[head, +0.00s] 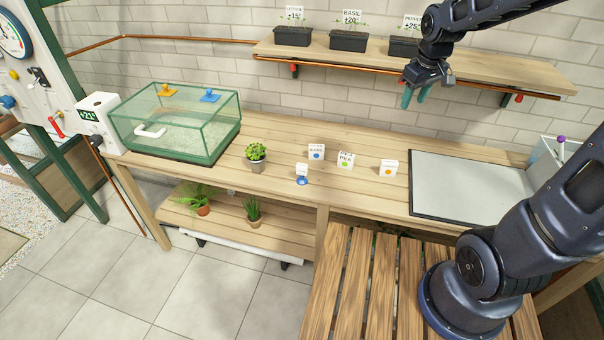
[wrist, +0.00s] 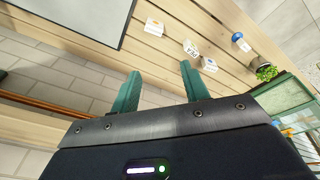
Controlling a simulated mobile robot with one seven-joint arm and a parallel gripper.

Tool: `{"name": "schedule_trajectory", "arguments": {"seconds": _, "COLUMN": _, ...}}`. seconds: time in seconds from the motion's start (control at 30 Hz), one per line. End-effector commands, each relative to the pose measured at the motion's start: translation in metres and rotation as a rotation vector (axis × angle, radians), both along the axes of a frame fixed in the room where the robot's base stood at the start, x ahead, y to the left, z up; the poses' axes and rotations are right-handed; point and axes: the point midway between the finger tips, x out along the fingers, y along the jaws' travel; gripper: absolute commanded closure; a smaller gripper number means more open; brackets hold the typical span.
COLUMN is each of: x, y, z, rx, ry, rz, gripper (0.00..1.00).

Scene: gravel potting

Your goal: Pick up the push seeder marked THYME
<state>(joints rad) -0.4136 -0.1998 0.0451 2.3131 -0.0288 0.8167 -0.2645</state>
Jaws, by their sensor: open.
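I cannot read the word THYME on anything in either view. A small white piece with a blue round base (head: 302,175) stands on the bench right of the potted plant; its label is too small to read, and it also shows in the wrist view (wrist: 241,42). A purple-knobbed thing (head: 562,140) stands in a grey bin at the far right; I cannot tell whether it is a seeder. My gripper (head: 414,97) hangs above the back of the bench, in front of the shelf. Its teal fingers are apart and empty in the wrist view (wrist: 160,70).
White packets with blue (head: 316,152), green (head: 345,160) and orange (head: 388,168) dots stand mid-bench. A grey mat (head: 470,190) lies right, a green-framed glass case (head: 180,125) stands left. A shelf (head: 500,72) with planters (head: 349,40) runs along the wall. A potted plant (head: 256,157) stands by the case.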

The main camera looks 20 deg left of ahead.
Motion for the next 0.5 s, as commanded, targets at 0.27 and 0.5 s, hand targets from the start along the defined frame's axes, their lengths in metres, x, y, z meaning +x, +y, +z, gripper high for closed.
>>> {"name": "schedule_trajectory", "arguments": {"seconds": 0.27, "x": 0.017, "y": 0.091, "z": -0.049, "rx": -0.047, "ry": 0.053, "rz": 0.245, "gripper": 0.55}}
{"name": "schedule_trajectory", "arguments": {"seconds": 0.5, "x": 0.013, "y": 0.17, "z": -0.101, "rx": -0.085, "ry": 0.093, "rz": 0.452, "gripper": 0.55}}
